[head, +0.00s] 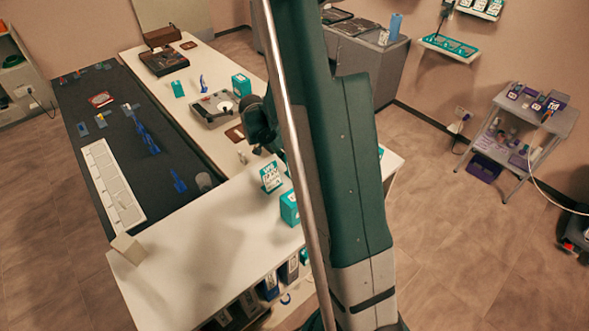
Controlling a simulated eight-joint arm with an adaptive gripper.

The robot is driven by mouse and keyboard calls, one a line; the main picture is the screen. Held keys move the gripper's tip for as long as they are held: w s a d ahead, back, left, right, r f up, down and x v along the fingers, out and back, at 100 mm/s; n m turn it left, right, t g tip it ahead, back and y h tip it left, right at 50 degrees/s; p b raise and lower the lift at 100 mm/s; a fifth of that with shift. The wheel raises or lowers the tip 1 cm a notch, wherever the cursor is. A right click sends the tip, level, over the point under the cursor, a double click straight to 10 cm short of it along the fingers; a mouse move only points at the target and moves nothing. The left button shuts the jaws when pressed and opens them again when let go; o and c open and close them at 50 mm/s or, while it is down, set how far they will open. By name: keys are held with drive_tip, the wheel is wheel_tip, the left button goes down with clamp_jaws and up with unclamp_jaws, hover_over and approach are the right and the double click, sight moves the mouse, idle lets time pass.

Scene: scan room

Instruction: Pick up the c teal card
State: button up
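A teal card with white printed panels (271,177) stands upright on the white table, just left of my arm. A teal box (290,208) stands close in front of it, partly against my arm's outline. I cannot read a letter on either, so I cannot tell which is the c teal card. My large green arm crosses the middle of the head view. A dark part near my arm's end (260,122) shows behind it, above the table. The fingers cannot be made out, and nothing is seen held.
More teal boxes (241,85) (178,89) stand further back beside a grey tray device (214,107). A dark mat (130,120) with blue tools and a white strip (112,187) lies left. A small beige block (128,249) sits at the front left corner. The near white tabletop is mostly clear.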

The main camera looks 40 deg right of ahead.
clamp_jaws()
drive_tip(key=shift+r, duration=0.15)
drive_tip(key=shift+r, duration=4.85)
